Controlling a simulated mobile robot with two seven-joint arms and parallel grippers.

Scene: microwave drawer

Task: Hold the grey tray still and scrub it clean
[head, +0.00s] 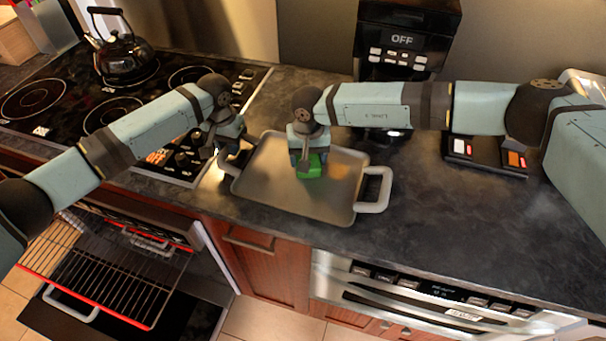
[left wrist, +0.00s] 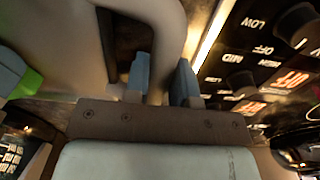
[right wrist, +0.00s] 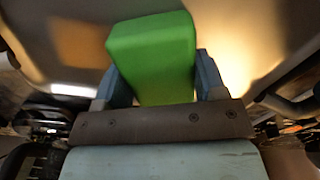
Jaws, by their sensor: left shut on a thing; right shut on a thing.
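The grey tray (head: 262,192) lies flat on the dark countertop, with a handle at each end. My left gripper (head: 224,152) is at the tray's left handle and shut on it. In the left wrist view the handle (left wrist: 170,30) passes between the fingers (left wrist: 163,80). My right gripper (head: 306,168) is over the middle of the tray, shut on a green sponge (head: 313,167). The sponge (right wrist: 150,50) shows between the fingers in the right wrist view. It appears to touch the tray, but its underside is hidden. A brownish patch (right wrist: 85,45) shows on the tray.
The stove (head: 60,100) with a black kettle (head: 122,52) is at the left. A coffee machine (head: 405,40) stands behind the tray. A small scale-like device (head: 485,152) lies on the right. An open oven rack (head: 100,265) juts out at lower left.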

